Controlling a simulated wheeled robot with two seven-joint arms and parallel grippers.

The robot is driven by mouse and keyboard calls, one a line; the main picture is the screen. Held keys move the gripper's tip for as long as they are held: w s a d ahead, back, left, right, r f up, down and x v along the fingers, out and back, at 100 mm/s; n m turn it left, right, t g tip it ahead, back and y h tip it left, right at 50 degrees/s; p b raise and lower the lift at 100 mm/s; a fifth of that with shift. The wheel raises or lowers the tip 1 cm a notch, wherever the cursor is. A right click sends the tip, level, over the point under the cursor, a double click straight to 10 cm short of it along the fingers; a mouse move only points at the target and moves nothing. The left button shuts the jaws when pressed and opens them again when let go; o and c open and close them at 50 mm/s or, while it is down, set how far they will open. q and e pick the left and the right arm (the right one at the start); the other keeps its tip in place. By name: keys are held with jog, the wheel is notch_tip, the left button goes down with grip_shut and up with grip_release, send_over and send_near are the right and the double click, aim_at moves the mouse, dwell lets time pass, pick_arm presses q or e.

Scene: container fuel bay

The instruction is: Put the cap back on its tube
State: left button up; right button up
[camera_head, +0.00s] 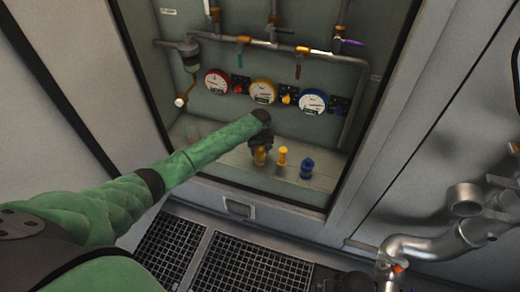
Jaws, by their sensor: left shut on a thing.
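My left gripper (260,146) reaches into the recessed bay and is shut on a small yellowish piece (259,157), low over the sill. The dark fingers hide most of this piece, so I cannot tell whether it is the cap alone or touches a tube. Just to its right a yellow tube (282,157) stands upright on the sill. A blue tube (307,168) stands farther right, with a wider top. My right gripper is not in view.
Red (216,82), yellow (262,92) and blue (313,102) rimmed gauges line the back wall, with pipes (265,44) above. The bay's frame edges stand close on both sides. A metal pipe (420,247) is at lower right. Floor grating (250,265) lies below.

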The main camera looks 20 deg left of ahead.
pick_arm(q)
jog(key=shift+f, duration=0.25)
jog(key=o, duration=1)
jog(key=shift+o, duration=0.2)
jog(key=shift+r+b, duration=0.8)
jog(key=shift+r, duration=3.2)
